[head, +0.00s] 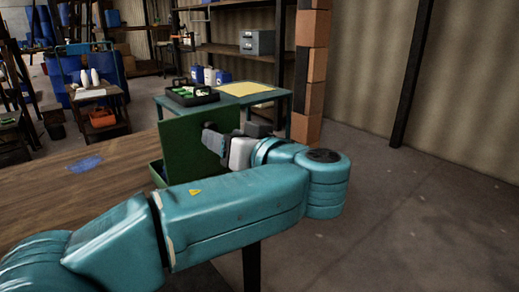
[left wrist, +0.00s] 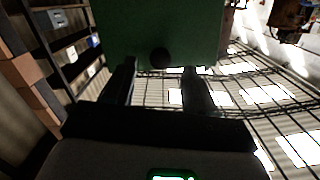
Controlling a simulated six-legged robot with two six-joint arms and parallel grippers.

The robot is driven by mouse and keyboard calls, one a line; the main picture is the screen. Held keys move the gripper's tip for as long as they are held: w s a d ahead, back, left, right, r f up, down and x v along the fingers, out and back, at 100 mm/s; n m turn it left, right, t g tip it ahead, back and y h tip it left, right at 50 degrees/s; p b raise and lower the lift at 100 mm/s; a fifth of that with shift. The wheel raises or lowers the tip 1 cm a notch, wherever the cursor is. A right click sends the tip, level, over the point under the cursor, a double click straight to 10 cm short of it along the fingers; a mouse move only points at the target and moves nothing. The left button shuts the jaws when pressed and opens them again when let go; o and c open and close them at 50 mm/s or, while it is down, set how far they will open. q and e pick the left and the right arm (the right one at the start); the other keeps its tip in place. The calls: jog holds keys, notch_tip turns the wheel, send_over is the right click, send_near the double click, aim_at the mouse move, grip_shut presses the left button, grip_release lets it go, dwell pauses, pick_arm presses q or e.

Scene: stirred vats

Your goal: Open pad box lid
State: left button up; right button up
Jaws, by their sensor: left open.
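The pad box is dark green and stands at the right end of the wooden table in the head view. Its lid (head: 185,138) stands upright, and a little of the box body (head: 156,170) shows below it. The lid also fills the top of the left wrist view (left wrist: 150,25), with a round black knob (left wrist: 160,57) near its lower edge. My left gripper (head: 212,138) is at the right part of the lid. In the left wrist view its open fingers (left wrist: 159,72) lie on either side of the knob, with gaps. My arm hides much of the box. My right gripper is out of view.
The wooden table (head: 60,190) is mostly bare, with a blue patch (head: 85,163) on it. Behind the box, a teal table (head: 270,103) bears a black tray (head: 192,97) and a yellow sheet (head: 245,89). A brick-coloured post (head: 307,75) stands beside it. The floor to the right is clear.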

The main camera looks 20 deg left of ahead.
pick_arm(q)
jog(key=f+p+v, duration=0.1)
jog(key=p+v, duration=0.1)
jog(key=v, duration=1)
jog(key=shift+s+d+r, duration=0.2)
jog(key=shift+d+r, duration=0.15)
jog(key=shift+r, duration=0.1)
